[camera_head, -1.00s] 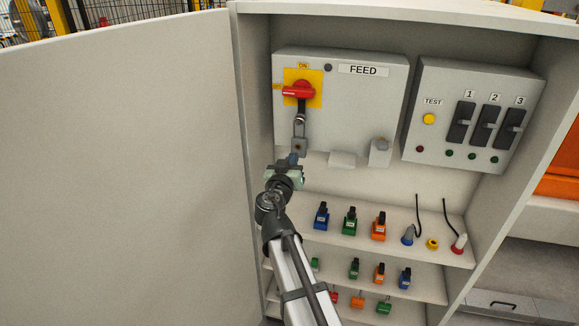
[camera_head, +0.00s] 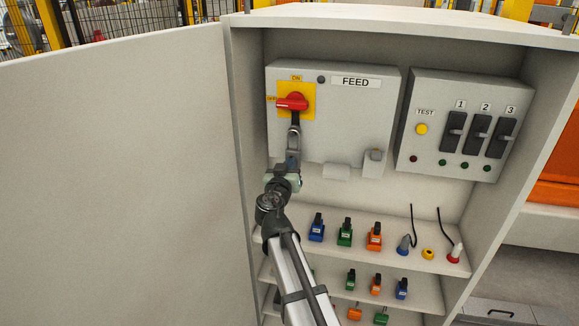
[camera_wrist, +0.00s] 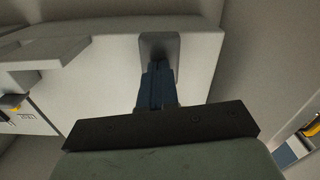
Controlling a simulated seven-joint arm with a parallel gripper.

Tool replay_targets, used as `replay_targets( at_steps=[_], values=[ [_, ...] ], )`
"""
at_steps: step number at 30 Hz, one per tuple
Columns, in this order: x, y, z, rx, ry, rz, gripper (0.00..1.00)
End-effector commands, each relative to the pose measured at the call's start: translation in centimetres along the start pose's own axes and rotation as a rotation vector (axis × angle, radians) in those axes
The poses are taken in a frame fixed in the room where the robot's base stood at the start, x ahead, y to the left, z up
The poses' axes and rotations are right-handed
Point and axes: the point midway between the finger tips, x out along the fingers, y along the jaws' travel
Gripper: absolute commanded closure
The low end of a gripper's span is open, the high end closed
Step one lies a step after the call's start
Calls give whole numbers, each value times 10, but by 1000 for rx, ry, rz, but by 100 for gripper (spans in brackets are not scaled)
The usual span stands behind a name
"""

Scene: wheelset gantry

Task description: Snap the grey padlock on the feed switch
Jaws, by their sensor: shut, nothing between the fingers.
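The grey padlock (camera_head: 294,141) hangs from the dark tab below the handle. My gripper (camera_head: 292,158) is shut and empty, directly below the padlock, with its fingertips at the padlock's underside. In the wrist view the blue fingers (camera_wrist: 157,88) are together and point at the grey padlock body (camera_wrist: 158,47). Whether the shackle is fully seated is too small to tell.
A panel (camera_head: 459,125) with a TEST button and several black switches is at the right. Shelves (camera_head: 385,255) below hold several coloured padlocks and plugs. The open cabinet door (camera_head: 120,170) stands at the left. A small block (camera_head: 374,163) sits at the box's lower right.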

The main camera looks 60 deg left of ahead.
Motion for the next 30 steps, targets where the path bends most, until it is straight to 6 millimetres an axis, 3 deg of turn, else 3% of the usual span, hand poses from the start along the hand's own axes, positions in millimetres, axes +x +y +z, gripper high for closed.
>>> replay_targets(
  at_steps=[14,30],
  values=[
    [4,0,0,0,0,0,100],
    [-28,0,0,0,0,1,100]
  ],
)
